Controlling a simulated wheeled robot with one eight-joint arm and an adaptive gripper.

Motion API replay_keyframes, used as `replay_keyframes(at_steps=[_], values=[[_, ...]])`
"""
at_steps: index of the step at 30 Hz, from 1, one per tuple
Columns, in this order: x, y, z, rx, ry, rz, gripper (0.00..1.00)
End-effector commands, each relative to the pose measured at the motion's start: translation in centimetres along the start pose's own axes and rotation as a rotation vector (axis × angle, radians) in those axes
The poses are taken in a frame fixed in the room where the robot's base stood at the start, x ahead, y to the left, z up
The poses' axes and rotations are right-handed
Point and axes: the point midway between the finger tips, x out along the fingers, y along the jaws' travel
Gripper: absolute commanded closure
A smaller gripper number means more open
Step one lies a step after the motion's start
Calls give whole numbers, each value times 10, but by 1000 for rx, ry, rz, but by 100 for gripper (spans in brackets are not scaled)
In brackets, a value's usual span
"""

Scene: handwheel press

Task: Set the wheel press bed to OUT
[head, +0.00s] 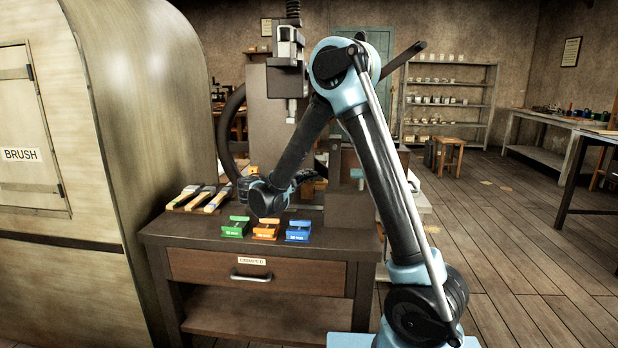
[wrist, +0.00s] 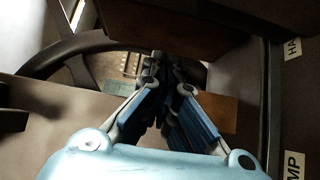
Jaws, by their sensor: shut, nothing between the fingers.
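The press (head: 262,110) stands on the back of a wooden cabinet, with a dark handwheel (head: 229,120) on its left side. The handwheel's curved rim (wrist: 55,58) also crosses the upper left of the wrist view. My gripper (head: 244,186) is low by the wheel's lower part. In the wrist view my gripper (wrist: 162,62) has its blue-padded fingers drawn together with nothing between them. Its tips overlap the wheel's area in the picture; I cannot tell whether they touch it. My arm hides much of the press's lower part, and I cannot make out the bed's position.
Green (head: 236,227), orange (head: 266,229) and blue (head: 298,231) blocks stand along the cabinet top (head: 190,232). Several brushes (head: 197,197) lie at its left. A large rounded metal housing marked BRUSH (head: 140,120) rises close on the left. The floor at right is open.

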Motion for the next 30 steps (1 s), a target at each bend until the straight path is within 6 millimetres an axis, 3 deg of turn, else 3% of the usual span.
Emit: replay_keyframes(at_steps=[6,12,18,30], values=[[46,0,4,0,-13,0,100],[72,0,6,0,-15,0,100],[82,0,6,0,-14,0,100],[85,0,8,0,-15,0,100]])
